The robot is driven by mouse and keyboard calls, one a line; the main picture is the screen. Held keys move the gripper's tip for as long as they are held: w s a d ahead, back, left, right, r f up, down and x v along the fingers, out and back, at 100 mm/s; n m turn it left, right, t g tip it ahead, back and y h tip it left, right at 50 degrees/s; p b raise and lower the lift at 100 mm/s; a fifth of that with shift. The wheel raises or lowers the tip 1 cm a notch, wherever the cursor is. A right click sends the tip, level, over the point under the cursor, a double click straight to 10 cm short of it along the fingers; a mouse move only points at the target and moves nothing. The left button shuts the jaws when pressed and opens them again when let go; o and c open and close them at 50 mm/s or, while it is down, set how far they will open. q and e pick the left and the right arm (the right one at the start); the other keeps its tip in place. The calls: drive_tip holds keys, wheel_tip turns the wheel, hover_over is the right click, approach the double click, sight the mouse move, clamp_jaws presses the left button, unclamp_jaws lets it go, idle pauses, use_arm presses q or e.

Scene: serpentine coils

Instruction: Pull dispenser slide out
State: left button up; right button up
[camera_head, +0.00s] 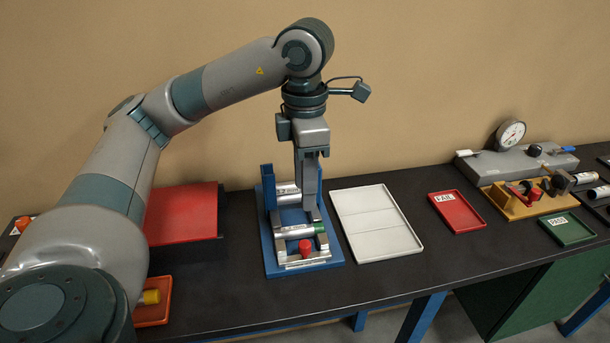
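The dispenser (279,262) has a blue base and blue uprights and stands left of the middle of the table. Silver cylinders lie across it, one with a green end (320,229). At its front is a metal slide with a red knob (305,246). My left gripper (311,212) points straight down over the dispenser, behind the red knob and among the cylinders. Its fingertips are partly hidden against the metal parts, so I cannot tell whether they are open or touch anything. My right gripper is not in view.
A white tray (376,222) lies right of the dispenser. Beyond it are a red FAIL tray (457,212), a green PASS tray (566,229) and a gauge fixture (511,133). A red-topped box (183,213) and an orange tray (152,314) are at left. Table in front is clear.

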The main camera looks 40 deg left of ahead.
use_arm(q)
drive_tip(key=shift+r, duration=0.9)
drive_tip(key=shift+s, duration=0.1)
